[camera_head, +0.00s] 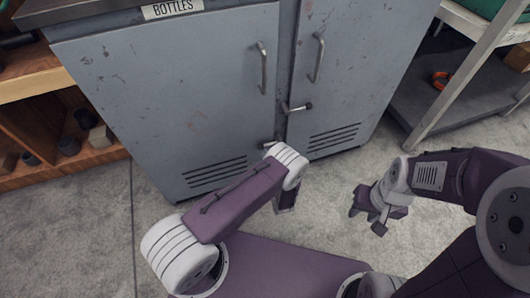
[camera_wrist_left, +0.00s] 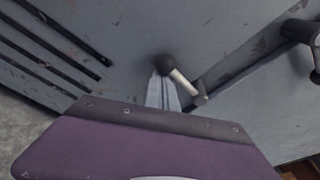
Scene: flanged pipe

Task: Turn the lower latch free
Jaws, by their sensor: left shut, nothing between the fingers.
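The lower latch (camera_head: 270,144) is a short metal lever with a dark knob, low on the seam between the cabinet's two doors. It also shows in the left wrist view (camera_wrist_left: 182,80), its rod slanting down right from the knob. My left gripper (camera_wrist_left: 163,92) is shut and empty, its pale fingertips next to the latch's knob; I cannot tell whether they touch. In the head view its fingers are hidden behind my wrist. The upper latch (camera_head: 297,107) sticks out to the right, higher on the seam. My right gripper (camera_head: 368,212) is open and empty over the floor.
The grey cabinet (camera_head: 165,95) is labelled BOTTLES; both doors look closed, with upright handles (camera_head: 263,68) and vent slots (camera_head: 215,172). A wooden shelf (camera_head: 60,150) stands left, a metal rack (camera_head: 440,100) right. The concrete floor (camera_head: 335,190) in front is clear.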

